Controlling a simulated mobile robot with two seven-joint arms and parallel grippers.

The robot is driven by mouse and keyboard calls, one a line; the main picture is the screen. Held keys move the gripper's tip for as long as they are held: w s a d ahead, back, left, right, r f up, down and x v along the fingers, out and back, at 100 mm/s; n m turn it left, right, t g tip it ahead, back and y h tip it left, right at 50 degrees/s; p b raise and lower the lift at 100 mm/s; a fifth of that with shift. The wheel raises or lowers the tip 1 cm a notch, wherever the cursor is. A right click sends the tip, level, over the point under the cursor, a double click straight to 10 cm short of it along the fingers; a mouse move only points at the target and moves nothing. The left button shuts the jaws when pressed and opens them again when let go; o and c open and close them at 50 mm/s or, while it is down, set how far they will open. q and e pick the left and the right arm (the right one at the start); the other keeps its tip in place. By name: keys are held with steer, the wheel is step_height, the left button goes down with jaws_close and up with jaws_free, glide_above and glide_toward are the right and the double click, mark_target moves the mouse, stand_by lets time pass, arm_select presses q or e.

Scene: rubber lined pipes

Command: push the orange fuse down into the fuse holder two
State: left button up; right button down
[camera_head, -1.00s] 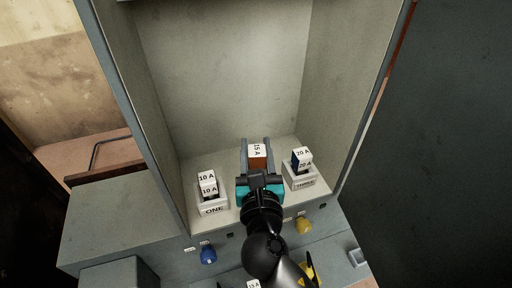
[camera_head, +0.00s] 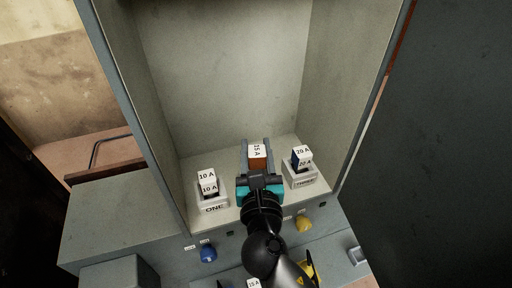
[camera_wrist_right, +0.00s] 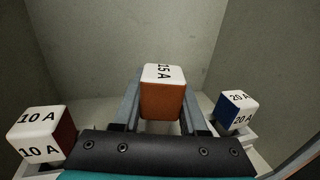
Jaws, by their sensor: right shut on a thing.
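The orange fuse (camera_head: 257,160) has a white top marked 15 A. It stands upright between holders ONE and THREE, and its orange face also shows in the right wrist view (camera_wrist_right: 161,100). My right gripper (camera_head: 257,154) reaches in from below with its fingers on either side of the fuse, shut on it. Fuse holder two is hidden behind my gripper, so I cannot tell how deep the fuse sits.
Holder ONE (camera_head: 213,209) on the left holds a 10 A fuse (camera_head: 207,182). Holder THREE (camera_head: 305,183) on the right holds a blue 20 A fuse (camera_head: 301,157). Cabinet walls enclose both sides and the back. A blue knob (camera_head: 208,253) and a yellow knob (camera_head: 304,224) sit below.

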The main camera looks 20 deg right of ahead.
steer(key=shift+f+b, duration=1.25)
steer(key=shift+f, duration=0.45)
steer(key=shift+c, duration=1.8)
jaws_free()
steer(key=shift+r, duration=0.15)
steer(key=shift+r+p, duration=3.95)
steer(key=shift+p, duration=0.55)
steer(key=shift+f, duration=0.1)
